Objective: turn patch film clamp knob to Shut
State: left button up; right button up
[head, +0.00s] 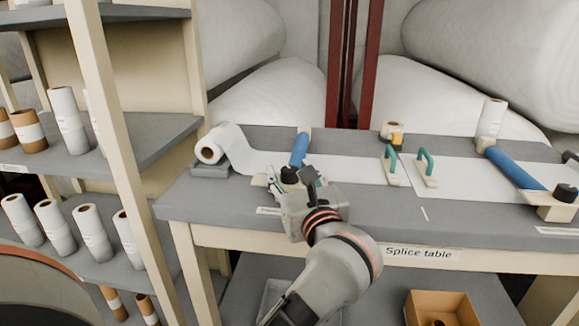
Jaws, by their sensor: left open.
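Two clamps with blue bars lie across the splice table (385,228). The left clamp's bar (300,150) has a black knob (290,174) at its near end. The right clamp's bar (515,168) has a black knob (566,193) on a cream block at its near end. The labels in front of them are too small to read, so I cannot tell which is the patch film clamp. My left gripper (293,184) is open at the left knob and partly hides it; I cannot tell whether it touches. My right gripper is not in view.
A white roll (210,150) feeds a sheet across the table. Two green handles (389,163) (425,166) stand mid-table, with a tape roll (395,132) behind. Shelves with several rolls (68,120) stand at left. A cardboard box (440,308) sits below the table.

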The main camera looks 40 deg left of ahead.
pick_arm(q)
jog(key=shift+w+a, duration=0.2)
jog(key=shift+a, duration=0.05)
jog(key=shift+s, duration=0.1)
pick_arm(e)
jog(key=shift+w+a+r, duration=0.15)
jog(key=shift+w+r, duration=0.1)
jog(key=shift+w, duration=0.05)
pick_arm(q)
jog(key=shift+d, duration=0.1)
jog(key=c, duration=1.1)
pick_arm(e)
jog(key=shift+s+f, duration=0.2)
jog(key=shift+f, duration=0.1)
